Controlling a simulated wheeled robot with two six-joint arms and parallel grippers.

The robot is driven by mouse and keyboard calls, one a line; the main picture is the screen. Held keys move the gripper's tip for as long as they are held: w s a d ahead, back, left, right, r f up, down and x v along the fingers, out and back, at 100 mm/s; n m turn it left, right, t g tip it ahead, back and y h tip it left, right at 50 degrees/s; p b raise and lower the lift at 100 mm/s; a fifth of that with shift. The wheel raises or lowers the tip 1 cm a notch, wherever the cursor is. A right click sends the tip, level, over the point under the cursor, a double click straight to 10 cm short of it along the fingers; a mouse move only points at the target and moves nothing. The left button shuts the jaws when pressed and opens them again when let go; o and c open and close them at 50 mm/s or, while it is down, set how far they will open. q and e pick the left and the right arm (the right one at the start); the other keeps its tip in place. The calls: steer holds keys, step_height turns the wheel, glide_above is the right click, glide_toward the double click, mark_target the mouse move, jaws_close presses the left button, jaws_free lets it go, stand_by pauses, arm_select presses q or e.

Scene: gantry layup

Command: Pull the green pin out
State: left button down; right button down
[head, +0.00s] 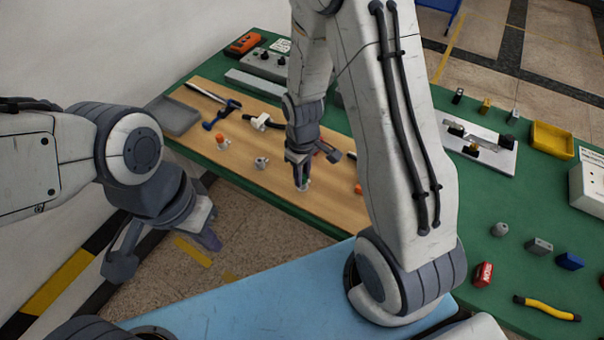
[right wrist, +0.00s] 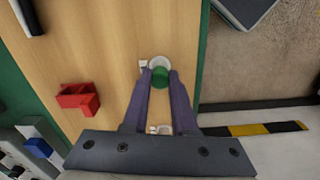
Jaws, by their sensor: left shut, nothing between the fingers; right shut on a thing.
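The green pin (right wrist: 160,75) shows as a round green head in the right wrist view. It sits against a pale round holder (right wrist: 158,61) on the wooden board. My right gripper (right wrist: 161,76) is shut on the green pin, a finger on each side. In the head view my right gripper (head: 302,182) points down at the board, and the pin is hidden by it there. How deep the pin sits in its holder cannot be seen. My left gripper (head: 208,240) is shut and empty, off the board at the left, above the floor.
The wooden board (head: 240,178) lies on a green table. Nearby stand an orange-topped fitting (head: 221,142), a grey fitting (head: 261,162) and a white clamp (head: 262,121). A red block (right wrist: 78,98) lies beside my right gripper. A yellow tray (head: 552,140) is far right.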

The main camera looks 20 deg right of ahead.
steer(key=shift+r+p, duration=1.65)
steer(key=shift+r, duration=0.2)
steer(key=shift+r+p, duration=1.55)
steer(key=shift+r, duration=0.1)
steer(key=shift+f, duration=0.1)
